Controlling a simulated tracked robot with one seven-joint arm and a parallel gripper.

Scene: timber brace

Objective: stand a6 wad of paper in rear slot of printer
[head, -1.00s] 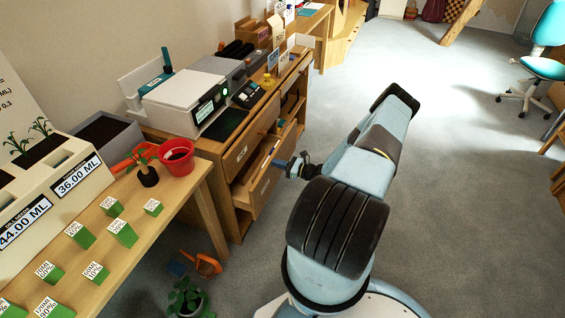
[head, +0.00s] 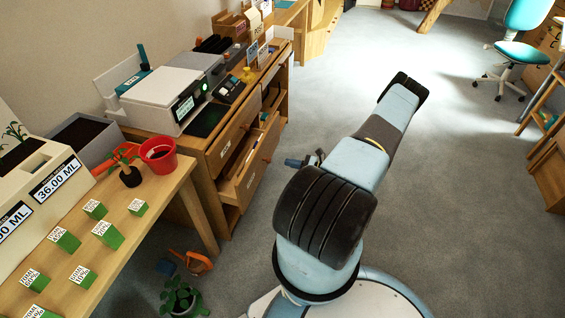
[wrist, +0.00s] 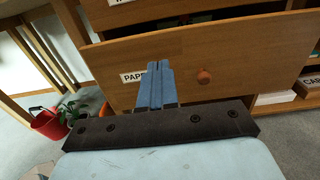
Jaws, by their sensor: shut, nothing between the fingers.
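The white and grey printer (head: 166,98) stands on the wooden cabinet at the left, its lit screen facing right. A white upright panel (head: 112,88) rises behind it; the rear slot cannot be made out. An open drawer (head: 250,172) sticks out of the cabinet below, with pale contents too small to identify. I cannot pick out the A6 wad. My gripper (head: 293,162) is empty and apart from the drawer in the head view. In the wrist view my blue fingers (wrist: 160,68) are shut before a drawer front (wrist: 235,62) labelled "PAP…", covering part of the label.
An orange round knob (wrist: 204,77) sits on that drawer front. A table (head: 130,235) with green labelled blocks and a red pot (head: 160,158) stands at the left. A potted plant (head: 181,297) is on the floor. The grey floor right of my arm is clear up to a teal chair (head: 521,55).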

